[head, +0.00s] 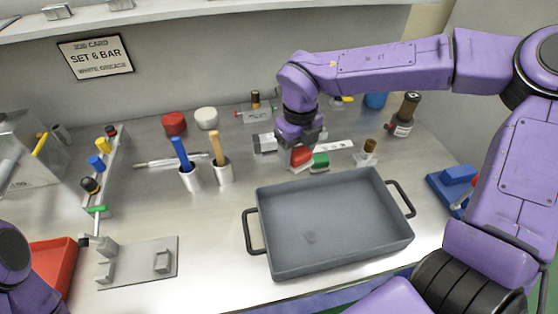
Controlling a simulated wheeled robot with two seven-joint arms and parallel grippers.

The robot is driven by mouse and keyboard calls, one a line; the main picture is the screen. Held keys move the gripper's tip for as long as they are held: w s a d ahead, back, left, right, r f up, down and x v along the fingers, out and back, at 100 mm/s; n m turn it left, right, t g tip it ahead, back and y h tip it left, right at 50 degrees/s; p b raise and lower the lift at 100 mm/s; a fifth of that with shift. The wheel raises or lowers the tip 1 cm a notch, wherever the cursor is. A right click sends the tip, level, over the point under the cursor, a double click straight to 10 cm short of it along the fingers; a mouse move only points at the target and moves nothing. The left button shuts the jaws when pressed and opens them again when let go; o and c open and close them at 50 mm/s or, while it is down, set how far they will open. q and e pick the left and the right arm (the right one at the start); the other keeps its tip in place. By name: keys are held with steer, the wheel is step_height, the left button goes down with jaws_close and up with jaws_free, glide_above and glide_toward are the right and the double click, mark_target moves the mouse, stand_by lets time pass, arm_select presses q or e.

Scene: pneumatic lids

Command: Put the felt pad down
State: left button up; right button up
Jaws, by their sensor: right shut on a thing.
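My right gripper (300,145) reaches down over the bench behind the grey tray and is shut on a small red block (301,157). The red block looks like the felt pad, though the jaws hide its upper part. A green block with a pale lower edge (320,161) is just to its right. I cannot tell whether the red block touches the bench or the green block. Only a purple link of my left arm shows at the lower left; its gripper is out of view.
A grey tray (335,225) with two black handles stands empty in front. White cups with blue and wooden handles (222,172) stand left of it. A small brown-topped bottle (368,150) is right of the gripper. A grey fixture plate (140,265) and red bin (52,262) lie at left.

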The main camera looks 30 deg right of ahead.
steer(key=p, duration=0.2)
glide_above(280, 172)
step_height(280, 172, down, 6)
steer(key=shift+w+f, duration=0.15)
steer(key=shift+f, duration=0.1)
step_height(280, 172, down, 2)
steer(key=shift+f+p, duration=0.2)
steer(key=shift+p, duration=0.45)
steer(key=shift+f, duration=0.45)
steer(key=o, duration=0.9)
